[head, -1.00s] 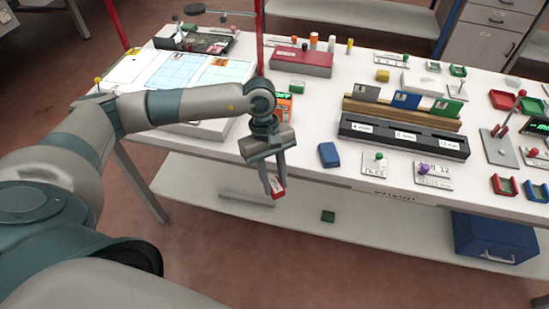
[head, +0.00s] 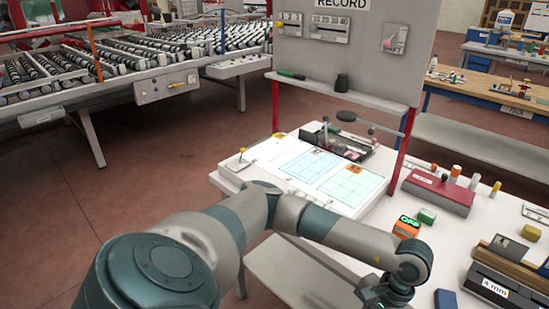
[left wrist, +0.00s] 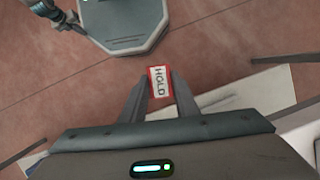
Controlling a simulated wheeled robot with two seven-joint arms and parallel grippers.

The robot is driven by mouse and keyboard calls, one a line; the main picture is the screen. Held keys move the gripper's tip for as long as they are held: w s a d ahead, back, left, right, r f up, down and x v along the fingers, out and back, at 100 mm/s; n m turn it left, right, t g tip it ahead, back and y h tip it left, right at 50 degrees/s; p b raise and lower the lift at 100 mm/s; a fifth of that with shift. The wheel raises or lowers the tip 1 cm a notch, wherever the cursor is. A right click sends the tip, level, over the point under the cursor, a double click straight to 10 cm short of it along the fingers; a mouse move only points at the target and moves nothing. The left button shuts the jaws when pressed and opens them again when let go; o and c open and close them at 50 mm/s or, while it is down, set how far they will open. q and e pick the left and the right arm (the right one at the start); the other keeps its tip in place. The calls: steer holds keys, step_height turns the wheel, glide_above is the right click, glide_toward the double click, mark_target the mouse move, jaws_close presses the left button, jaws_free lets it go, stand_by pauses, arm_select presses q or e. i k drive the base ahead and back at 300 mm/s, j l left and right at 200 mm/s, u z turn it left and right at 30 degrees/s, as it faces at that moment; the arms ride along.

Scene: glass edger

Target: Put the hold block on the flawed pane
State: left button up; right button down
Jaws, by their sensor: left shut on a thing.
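The hold block (left wrist: 160,76), red with a white HOLD label, is between the fingertips of my left gripper (left wrist: 159,88) in the left wrist view. The gripper is shut on it, above the floor beside the table. In the head view the left wrist is at the bottom edge, and its fingers and the block are out of frame. Glass panes lie on the lit inspection board: a bluish one in the middle (head: 308,164) and a greenish one at right (head: 352,187) with an orange mark at its top. I cannot tell which is flawed. My right gripper is not in view.
A magnifier on an arm (head: 347,116) stands behind the panes. A red post (head: 404,145) and the RECORD panel (head: 345,50) rise behind. A roller conveyor (head: 150,60) stands at the back left.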

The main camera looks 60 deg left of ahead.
mark_target(273, 145)
steer(key=k+j, duration=0.1)
steer(key=j, duration=0.4)
steer(key=k+j, duration=0.1)
steer(key=j, duration=0.95)
steer(key=k+j, duration=0.15)
steer(key=j, duration=0.4)
steer(key=k+j, duration=0.1)
steer(key=j, duration=0.4)
steer(key=k+j, duration=0.1)
steer(key=j, duration=0.45)
